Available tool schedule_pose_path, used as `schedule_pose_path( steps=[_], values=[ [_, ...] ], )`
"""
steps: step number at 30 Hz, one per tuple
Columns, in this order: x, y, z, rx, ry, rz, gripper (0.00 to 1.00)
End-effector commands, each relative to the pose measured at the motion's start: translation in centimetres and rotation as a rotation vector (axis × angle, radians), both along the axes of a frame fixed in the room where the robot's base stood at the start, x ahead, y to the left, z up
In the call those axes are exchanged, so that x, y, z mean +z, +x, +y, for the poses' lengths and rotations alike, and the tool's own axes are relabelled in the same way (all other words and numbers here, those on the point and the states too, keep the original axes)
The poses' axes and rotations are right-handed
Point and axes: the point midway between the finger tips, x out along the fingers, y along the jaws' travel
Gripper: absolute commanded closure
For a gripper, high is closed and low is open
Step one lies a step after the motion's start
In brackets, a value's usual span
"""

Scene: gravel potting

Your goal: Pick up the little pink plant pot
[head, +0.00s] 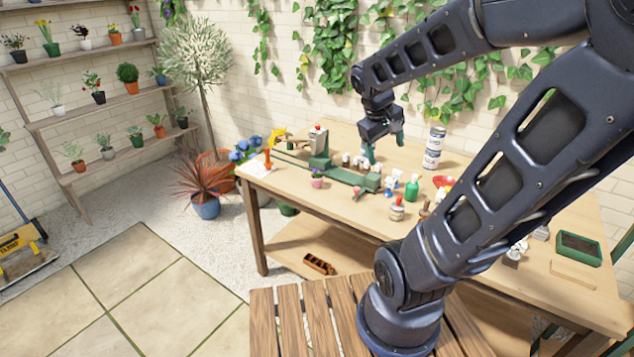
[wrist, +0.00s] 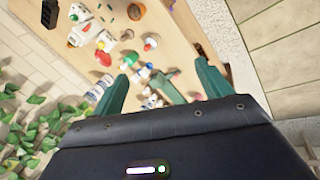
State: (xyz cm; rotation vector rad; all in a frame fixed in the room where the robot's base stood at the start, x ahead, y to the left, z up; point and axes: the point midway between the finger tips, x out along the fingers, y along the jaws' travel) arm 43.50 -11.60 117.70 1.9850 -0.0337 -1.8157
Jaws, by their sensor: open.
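The little pink plant pot (head: 317,183) stands upright on the wooden table (head: 283,191), near its front left edge, with a small plant in it. My gripper (head: 384,147) is above the table, to the right of the pot and farther back. It is apart from the pot, and nothing shows between its fingers.
A green bottle (head: 412,187), a jar (head: 397,210), a white can (head: 434,148) and a red bowl (head: 444,182) stand to the right. A red-topped item (head: 267,158) stands left.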

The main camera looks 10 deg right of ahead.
Motion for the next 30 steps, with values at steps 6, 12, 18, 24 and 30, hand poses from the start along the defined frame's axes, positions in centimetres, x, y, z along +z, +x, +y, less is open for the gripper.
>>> schedule_pose_path(
  steps=[6,12,18,24,30],
  values=[
    [-2.2,3.3,-1.1,0.135,-0.186,0.136,0.23],
    [-4.1,6.6,-1.6,0.268,-0.358,0.242,0.23],
    [-6.2,10.2,-1.5,0.415,-0.529,0.338,0.23],
    [-8.5,14.0,-0.6,0.571,-0.7,0.419,0.23],
    [-11.3,17.9,1.2,0.739,-0.869,0.485,0.23]
  ],
)
